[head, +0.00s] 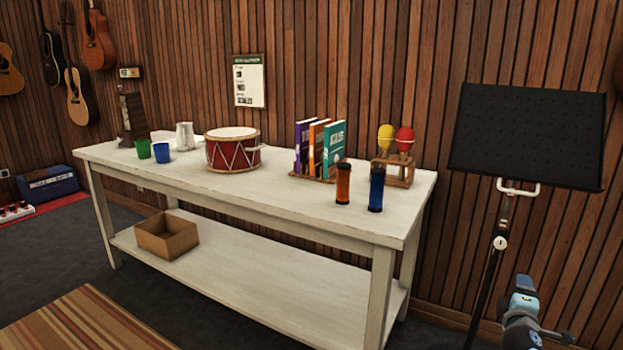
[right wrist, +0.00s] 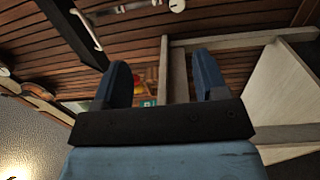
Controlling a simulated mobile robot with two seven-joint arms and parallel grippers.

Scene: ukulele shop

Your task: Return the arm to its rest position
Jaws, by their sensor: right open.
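My right gripper (head: 527,315) shows at the lower right of the head view, low in front of the music stand and clear of the table. In the right wrist view its two blue fingers (right wrist: 162,78) stand wide apart with nothing between them, so it is open and empty. My left gripper is not in view.
The black music stand (head: 527,137) is close to my right arm. The white table (head: 280,198) holds a drum (head: 232,152), books (head: 333,148), shakers (head: 376,190), maracas (head: 404,140) and cups (head: 162,153). A cardboard box (head: 167,237) sits on its lower shelf. A striped rug (head: 85,325) lies in front.

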